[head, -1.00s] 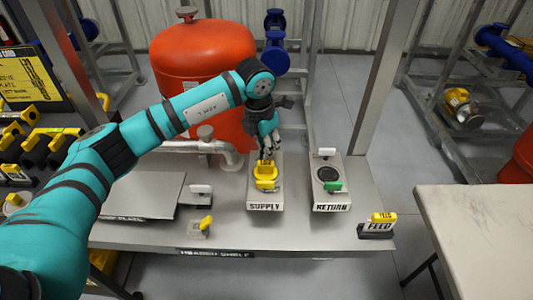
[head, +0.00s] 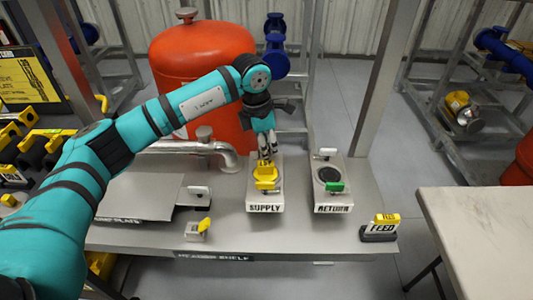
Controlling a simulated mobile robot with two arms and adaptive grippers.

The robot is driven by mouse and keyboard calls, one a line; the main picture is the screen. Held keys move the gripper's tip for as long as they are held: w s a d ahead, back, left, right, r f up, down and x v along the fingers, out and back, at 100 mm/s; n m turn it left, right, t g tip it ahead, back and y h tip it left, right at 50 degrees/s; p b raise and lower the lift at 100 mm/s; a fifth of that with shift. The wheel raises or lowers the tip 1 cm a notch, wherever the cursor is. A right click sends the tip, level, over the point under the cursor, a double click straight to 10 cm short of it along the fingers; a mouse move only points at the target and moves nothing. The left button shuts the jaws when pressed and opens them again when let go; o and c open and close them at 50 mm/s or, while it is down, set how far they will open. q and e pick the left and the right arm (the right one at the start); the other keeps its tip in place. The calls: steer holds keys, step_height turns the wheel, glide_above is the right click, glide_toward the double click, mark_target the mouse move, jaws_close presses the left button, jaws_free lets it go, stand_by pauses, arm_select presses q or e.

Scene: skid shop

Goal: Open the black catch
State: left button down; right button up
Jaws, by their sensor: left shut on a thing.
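No catch that is clearly black stands out in the head view. The block marked SUPPLY (head: 265,207) stands on the grey shelf and bears a yellow piece (head: 265,173). The block marked RETURN (head: 333,208) stands to the right, with a dark round face (head: 328,174), a green piece (head: 334,187) and a white piece (head: 327,153). My right gripper is not in view.
A yellow-topped block marked FEED (head: 383,228) stands at the shelf's right end. A red tank (head: 205,60) and a silver pipe (head: 215,149) are behind. A metal post (head: 383,75) rises behind RETURN. A pale table (head: 480,225) stands right, across a floor gap.

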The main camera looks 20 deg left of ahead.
arm_select(q)
steer(key=shift+f+m+b, duration=0.15)
steer(key=shift+m+b, duration=0.35)
steer(key=shift+m, duration=1.2)
steer(key=c, duration=1.8)
jaws_free()
steer(key=shift+m+g, duration=0.3)
steer(key=shift+m, duration=0.1)
steer(key=shift+c, duration=0.2)
steer(key=o, duration=0.4)
